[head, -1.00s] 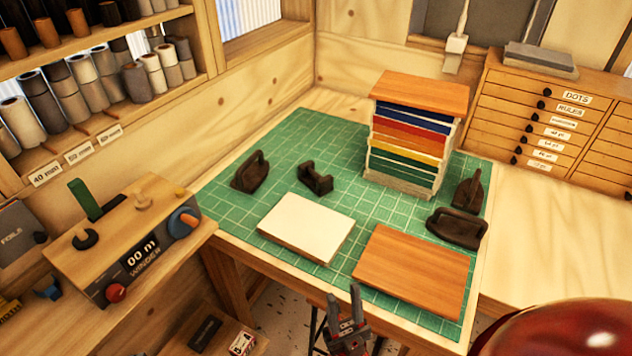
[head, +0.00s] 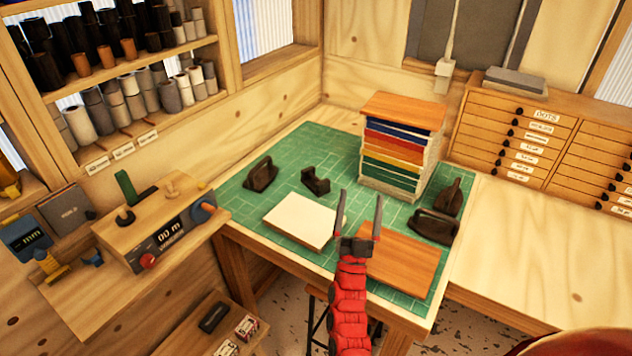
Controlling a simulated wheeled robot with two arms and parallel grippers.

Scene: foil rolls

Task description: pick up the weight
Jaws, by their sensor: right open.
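Several dark weights with handles are on the green cutting mat (head: 241,206); I cannot tell which one the task means. One dark weight (head: 261,175) is at the mat's left, next to a small dark U-shaped block (head: 315,181). Two more dark weights, one upright (head: 449,197) and one nearer (head: 435,227), are at the right beside the book stack. My right gripper (head: 361,199) is open and empty, its fingers pointing away over the mat between the white board and the brown board. It appears apart from every weight. My left gripper is not in view.
A stack of coloured books (head: 396,155) with a wooden board on top stands at the mat's back. A white board (head: 299,221) and a brown board (head: 405,262) lie in front. The bench (head: 540,250) to the right is clear. A drawer cabinet (head: 540,145) stands behind it.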

